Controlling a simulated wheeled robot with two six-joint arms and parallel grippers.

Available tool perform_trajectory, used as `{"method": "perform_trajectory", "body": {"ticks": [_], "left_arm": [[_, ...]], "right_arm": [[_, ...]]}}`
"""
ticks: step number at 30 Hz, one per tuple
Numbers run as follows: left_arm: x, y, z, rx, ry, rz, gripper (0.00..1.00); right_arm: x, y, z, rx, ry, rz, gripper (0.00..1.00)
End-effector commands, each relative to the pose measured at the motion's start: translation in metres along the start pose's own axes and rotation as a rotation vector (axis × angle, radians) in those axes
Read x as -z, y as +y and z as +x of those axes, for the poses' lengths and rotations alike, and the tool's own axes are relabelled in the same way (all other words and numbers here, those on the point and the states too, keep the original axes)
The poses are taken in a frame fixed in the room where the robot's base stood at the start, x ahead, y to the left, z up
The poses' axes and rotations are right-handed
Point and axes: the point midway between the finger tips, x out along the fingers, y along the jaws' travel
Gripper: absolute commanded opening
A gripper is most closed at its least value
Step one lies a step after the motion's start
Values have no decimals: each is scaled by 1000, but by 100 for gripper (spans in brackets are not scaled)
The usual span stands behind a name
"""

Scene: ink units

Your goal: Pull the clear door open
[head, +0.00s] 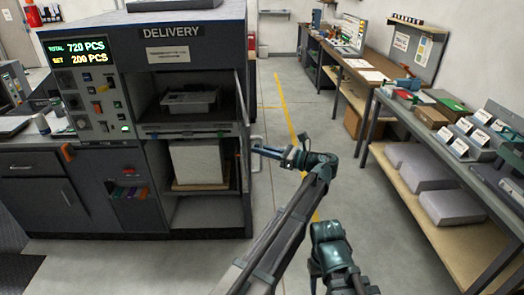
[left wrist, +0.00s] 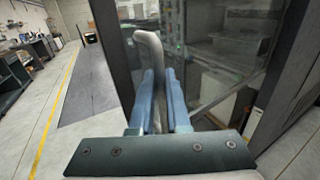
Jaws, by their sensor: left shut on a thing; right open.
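The clear door (head: 241,125) hangs at the right side of the open front of the dark delivery machine (head: 190,85). It stands swung open, seen almost edge-on in the head view. Its pale bar handle (head: 257,162) also shows in the left wrist view (left wrist: 151,50), with the clear pane (left wrist: 200,65) beside it. My left gripper (head: 258,151) is shut on the handle; its blue fingers (left wrist: 160,100) lie on both sides of the bar. My right gripper (head: 327,235) is low in the head view, apart from the door, and is open; its fingertips are hard to make out.
Inside the machine are a grey tray (head: 190,101) and a pale block (head: 196,160). A bench with boxes (head: 432,117) and a lower shelf stands at the right. The aisle floor (head: 285,105) with a yellow line is clear.

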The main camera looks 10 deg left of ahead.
Motion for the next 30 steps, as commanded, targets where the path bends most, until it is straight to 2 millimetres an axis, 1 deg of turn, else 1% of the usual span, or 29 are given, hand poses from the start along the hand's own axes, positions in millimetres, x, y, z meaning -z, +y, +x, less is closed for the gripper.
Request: {"method": "perform_trajectory", "body": {"ticks": [11,12,16,30], "left_arm": [[0,-1,1,-1,-1,0,0],[0,-1,1,-1,-1,0,22],[0,-1,1,-1,-1,0,45],[0,-1,1,-1,0,0,45]], "right_arm": [[0,0,0,0,0,0,50],[0,0,0,0,0,0,50],[0,0,0,0,0,0,50],[0,0,0,0,0,0,50]]}}
